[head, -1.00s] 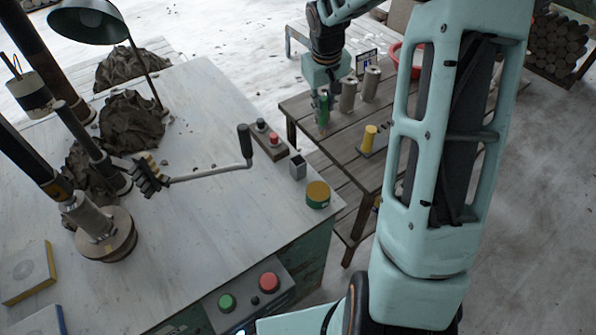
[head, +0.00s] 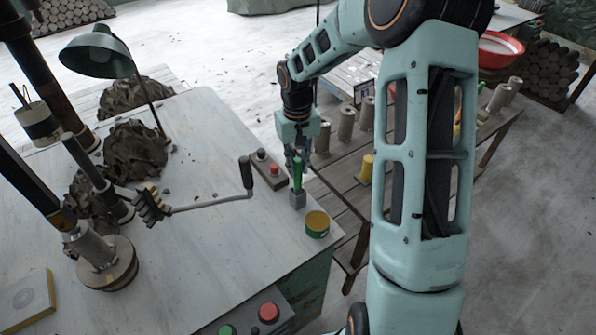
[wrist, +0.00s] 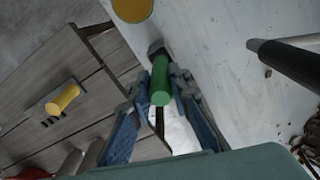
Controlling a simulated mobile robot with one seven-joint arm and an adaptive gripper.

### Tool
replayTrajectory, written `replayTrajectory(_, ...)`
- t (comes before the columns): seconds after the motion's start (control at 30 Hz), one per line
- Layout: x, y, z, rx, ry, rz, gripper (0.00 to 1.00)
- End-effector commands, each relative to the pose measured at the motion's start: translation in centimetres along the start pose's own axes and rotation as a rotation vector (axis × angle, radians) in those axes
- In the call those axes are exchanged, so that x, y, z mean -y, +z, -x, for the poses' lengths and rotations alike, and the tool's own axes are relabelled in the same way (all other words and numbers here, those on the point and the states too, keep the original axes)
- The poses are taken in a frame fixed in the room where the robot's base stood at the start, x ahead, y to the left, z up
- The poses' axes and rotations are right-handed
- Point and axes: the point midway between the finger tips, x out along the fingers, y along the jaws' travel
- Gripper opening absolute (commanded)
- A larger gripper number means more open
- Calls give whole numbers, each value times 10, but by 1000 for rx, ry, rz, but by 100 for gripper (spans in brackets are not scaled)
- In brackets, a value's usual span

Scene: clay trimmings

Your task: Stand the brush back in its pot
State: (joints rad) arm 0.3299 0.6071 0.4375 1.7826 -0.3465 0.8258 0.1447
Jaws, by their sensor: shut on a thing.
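A slatted wooden table with grey cylinders (head: 346,122) lies beyond.

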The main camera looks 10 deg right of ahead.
Motion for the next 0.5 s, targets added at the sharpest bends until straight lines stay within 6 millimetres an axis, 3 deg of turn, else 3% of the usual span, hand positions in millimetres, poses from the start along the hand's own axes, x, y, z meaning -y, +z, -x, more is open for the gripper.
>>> replayTrajectory(0.17,0,0,-22,1,-1,0,0)
replayTrajectory(0.47,0,0,-26,0,0,0,0)
replayTrajectory(0.5,0,0,-26,0,0,-1,18)
